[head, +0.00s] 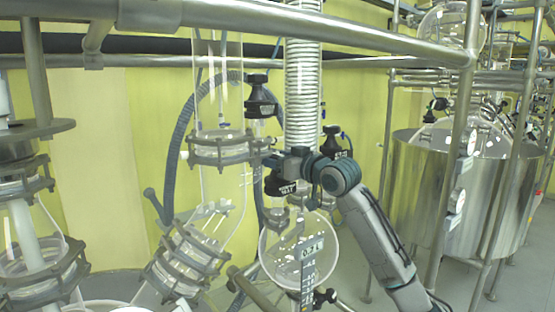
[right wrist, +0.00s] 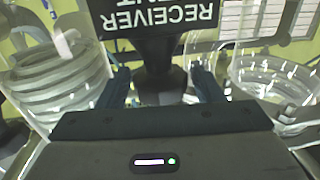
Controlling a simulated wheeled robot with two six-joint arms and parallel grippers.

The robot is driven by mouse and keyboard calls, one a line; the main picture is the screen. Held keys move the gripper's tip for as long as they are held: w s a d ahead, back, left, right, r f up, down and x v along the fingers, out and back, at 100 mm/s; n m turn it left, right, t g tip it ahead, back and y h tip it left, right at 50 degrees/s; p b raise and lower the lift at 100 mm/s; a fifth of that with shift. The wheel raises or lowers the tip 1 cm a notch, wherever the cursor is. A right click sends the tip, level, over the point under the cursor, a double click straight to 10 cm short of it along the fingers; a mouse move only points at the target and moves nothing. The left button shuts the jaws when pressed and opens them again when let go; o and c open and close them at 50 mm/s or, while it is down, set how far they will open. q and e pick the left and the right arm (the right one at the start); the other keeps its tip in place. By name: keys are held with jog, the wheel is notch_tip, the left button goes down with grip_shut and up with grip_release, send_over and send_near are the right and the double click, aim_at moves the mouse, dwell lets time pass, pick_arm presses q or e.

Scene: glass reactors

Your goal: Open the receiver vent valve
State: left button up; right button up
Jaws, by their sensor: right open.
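The receiver vent valve (head: 281,186) is a black knob with a white-lettered label, at the middle of the head view above the round glass receiver (head: 285,255). In the right wrist view the black valve (right wrist: 158,55) shows up close, with its label upside down at the top edge. My right gripper (right wrist: 160,86) is open, with one dark finger on each side of the valve's narrower black part. A gap shows beside the fingers, so they do not look closed on it. In the head view my right gripper (head: 302,165) is right at the valve, partly hiding it. My left gripper is out of view.
Other black valves (head: 260,95) and (head: 333,143) sit close above and right. A coiled glass condenser (head: 302,80) rises behind. A steel rail (head: 300,22) crosses the top. A steel vessel (head: 420,180) stands at right. Glass with coiled tubing (right wrist: 50,85) flanks the fingers.

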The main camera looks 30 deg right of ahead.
jog(key=m+h, duration=0.3)
jog(key=h, duration=0.1)
jog(key=m+h, duration=0.3)
jog(key=h, duration=0.2)
jog(key=shift+a+g, duration=0.1)
jog(key=shift+g, duration=0.3)
jog(key=shift+c, duration=0.7)
jog(key=c, duration=0.6)
jog(key=shift+d+n+y, duration=0.2)
jog(key=shift+n+y, duration=0.2)
jog(key=n+t+y, duration=0.1)
jog(key=n+y, duration=0.2)
jog(key=y, duration=0.1)
jog(key=shift+y, duration=0.3)
jog(key=n+y, duration=0.1)
jog(key=y, duration=0.1)
jog(key=n+y, duration=0.2)
jog(key=y, duration=0.1)
jog(key=shift+g, duration=0.3)
jog(key=shift+a+n+g+y, duration=0.1)
jog(key=shift+n+g+y, duration=0.3)
jog(key=shift+n+y, duration=0.6)
